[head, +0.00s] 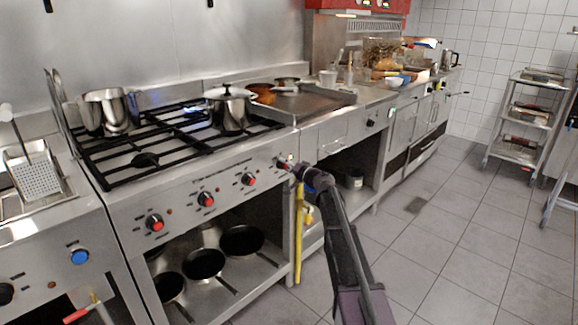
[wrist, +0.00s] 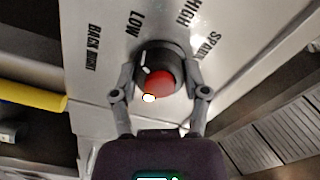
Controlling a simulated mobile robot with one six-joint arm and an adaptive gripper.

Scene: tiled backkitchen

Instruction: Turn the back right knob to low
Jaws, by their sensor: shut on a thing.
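The back right knob (wrist: 160,80) is black with a red face, on the steel panel of the stove (head: 225,185). The wrist view shows the words BACK RIGHT, LOW, HIGH and SPARK around it. A white mark on its rim points up and left, toward the word LOW. My gripper (wrist: 158,88) is shut on the knob, one finger on each side. In the head view my gripper (head: 291,166) reaches the right end of the knob row, and the knob there is mostly hidden.
Three other red-faced knobs, one of them here (head: 206,199), sit to the left. A lidded pot (head: 230,110) and an open pot (head: 108,111) stand on the stove. A bluish glow (head: 194,112) shows at the back burners. A yellow cloth or bar (head: 299,232) hangs below my gripper.

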